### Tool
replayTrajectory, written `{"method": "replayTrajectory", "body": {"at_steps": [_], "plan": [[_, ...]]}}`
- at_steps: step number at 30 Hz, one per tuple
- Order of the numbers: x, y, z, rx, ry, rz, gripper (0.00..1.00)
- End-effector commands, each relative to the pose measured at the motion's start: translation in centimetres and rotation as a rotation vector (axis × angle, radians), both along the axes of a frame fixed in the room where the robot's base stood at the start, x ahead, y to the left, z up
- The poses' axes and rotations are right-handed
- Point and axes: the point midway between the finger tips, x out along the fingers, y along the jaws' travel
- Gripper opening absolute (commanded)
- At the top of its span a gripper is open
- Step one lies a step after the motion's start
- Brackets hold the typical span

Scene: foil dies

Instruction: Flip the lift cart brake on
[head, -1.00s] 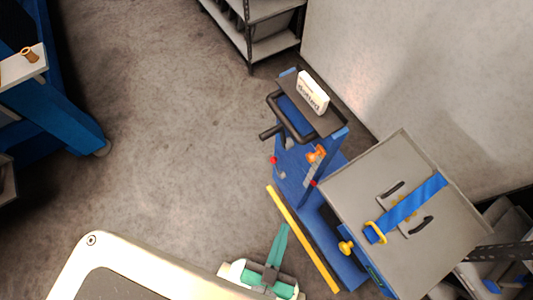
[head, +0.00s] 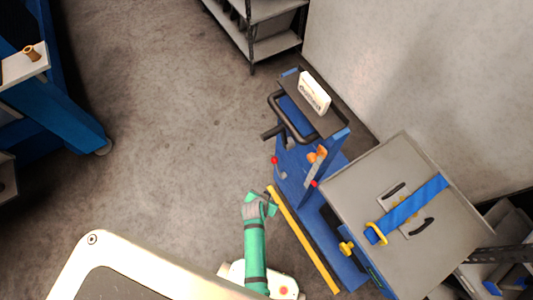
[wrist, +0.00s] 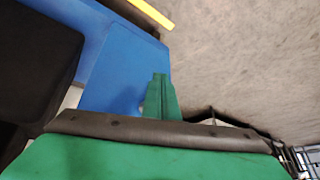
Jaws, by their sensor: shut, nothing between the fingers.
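The blue lift cart (head: 292,182) stands right of centre in the head view, with a black push handle (head: 291,118). An orange part (head: 317,154) and small red knobs (head: 274,160) show on its handle end; I cannot tell which is the brake. A yellow bar (head: 305,242) runs along its near edge. My green gripper (head: 272,207) is low beside the upper end of this bar; contact is unclear. In the wrist view, the fingers (wrist: 161,92) are together and empty, in front of blue cart surface (wrist: 122,70).
A grey die (head: 350,185) with a blue strap (head: 415,205) lies on the cart. A white labelled box (head: 313,93) sits on the handle-end shelf. A wall stands behind the cart. The concrete floor (head: 180,150) to the left is open.

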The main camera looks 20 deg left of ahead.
Motion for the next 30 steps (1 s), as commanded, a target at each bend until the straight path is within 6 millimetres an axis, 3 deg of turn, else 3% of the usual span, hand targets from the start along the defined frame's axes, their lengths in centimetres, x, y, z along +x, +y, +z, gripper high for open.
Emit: {"method": "replayTrajectory", "body": {"at_steps": [1,6,11,17,21,27,30], "plan": [[1.7,1.1,-0.4,-0.016,0.023,-0.012,0.00],[5.5,3.7,-1.1,-0.094,0.113,-0.091,0.00],[9.0,6.5,0.2,-0.179,0.171,-0.182,0.00],[12.8,10.2,4.3,-0.301,0.206,-0.317,0.00],[14.6,12.9,8.3,-0.383,0.207,-0.415,0.00],[15.9,15.5,13.1,-0.463,0.193,-0.524,0.00],[16.0,16.1,14.4,-0.483,0.186,-0.552,0.00]]}}
